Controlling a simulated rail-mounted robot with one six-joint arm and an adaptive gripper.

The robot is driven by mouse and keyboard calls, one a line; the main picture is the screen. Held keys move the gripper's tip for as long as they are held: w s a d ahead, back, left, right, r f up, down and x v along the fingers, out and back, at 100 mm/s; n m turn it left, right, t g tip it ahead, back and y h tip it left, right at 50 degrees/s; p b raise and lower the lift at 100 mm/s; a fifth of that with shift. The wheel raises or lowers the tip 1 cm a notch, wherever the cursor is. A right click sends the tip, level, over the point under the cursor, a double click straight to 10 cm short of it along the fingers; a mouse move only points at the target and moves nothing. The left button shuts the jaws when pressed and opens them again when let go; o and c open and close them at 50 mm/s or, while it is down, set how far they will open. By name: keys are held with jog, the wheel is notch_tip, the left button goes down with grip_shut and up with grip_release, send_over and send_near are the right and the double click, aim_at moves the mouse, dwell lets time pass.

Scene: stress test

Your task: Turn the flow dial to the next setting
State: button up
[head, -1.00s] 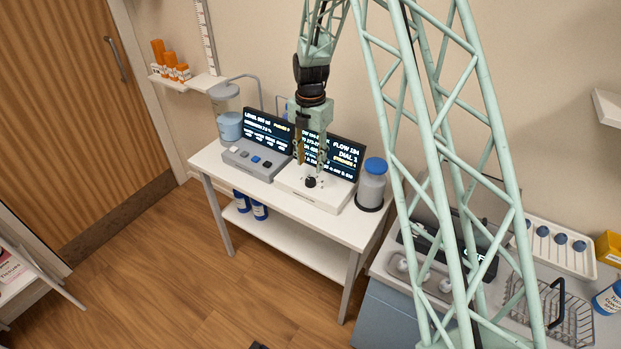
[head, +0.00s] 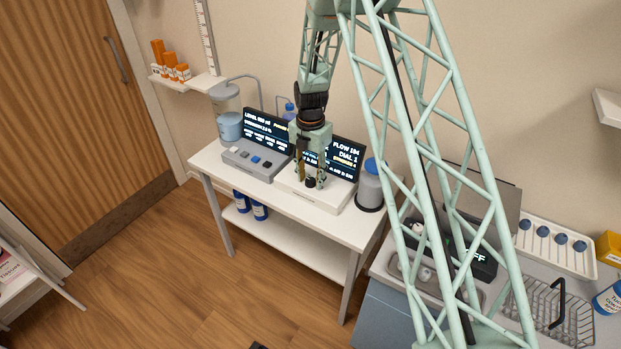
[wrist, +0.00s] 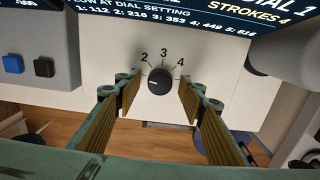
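The flow dial is a small black knob (wrist: 159,82) on a white box (head: 313,194), with the numbers 2, 3 and 4 printed around its far side in the wrist view. A white mark on the knob points left. My gripper (wrist: 158,108) is open, with its two tan-padded fingers on either side of the knob and a visible gap to each. In the head view my gripper (head: 310,184) is right at the knob. The dark screen (head: 345,156) behind the box reads FLOW 194 and DIAL 1, and in the wrist view STROKES 4.
A grey panel with buttons (head: 252,161) and its own screen (head: 268,129) stands to the left. A grey jar with a blue lid (head: 371,186) stands close on the right. The white table's front edge (head: 285,228) is bare.

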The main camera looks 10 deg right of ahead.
jog(key=c, duration=0.9)
